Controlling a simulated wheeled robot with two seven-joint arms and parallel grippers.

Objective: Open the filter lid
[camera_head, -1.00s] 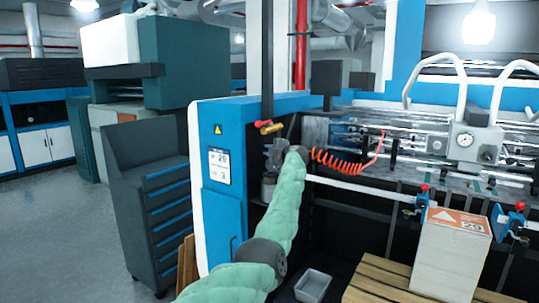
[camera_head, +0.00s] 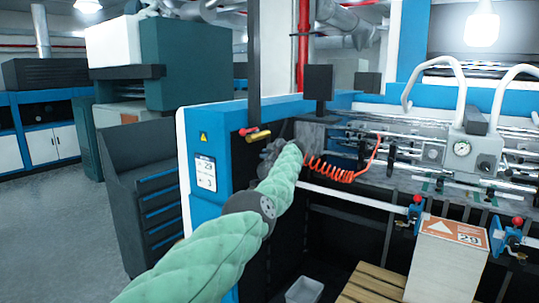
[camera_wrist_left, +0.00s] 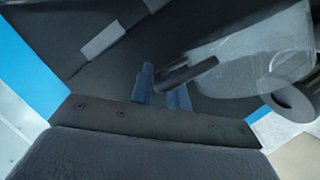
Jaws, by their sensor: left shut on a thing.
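My left arm reaches into the recess beside the blue-and-white machine cabinet (camera_head: 205,180). In the head view my left gripper (camera_head: 270,154) is small and dark against the filter area, mostly behind my green sleeve. In the left wrist view the blue-grey fingertips (camera_wrist_left: 163,90) are shut on a dark bar-like handle (camera_wrist_left: 189,73). The handle joins a grey, partly see-through rounded body (camera_wrist_left: 245,65), which looks like the filter lid. I cannot tell how far the lid is open. The rest of the filter is hidden by the arm. My right gripper is not in view.
A yellow-and-red valve (camera_head: 257,135) sits just above the gripper. A coiled orange hose (camera_head: 335,172) hangs to the right. A grey bin (camera_head: 304,290) and a wooden pallet (camera_head: 372,284) with a box (camera_head: 447,262) are below. A dark drawer cabinet (camera_head: 150,195) stands left.

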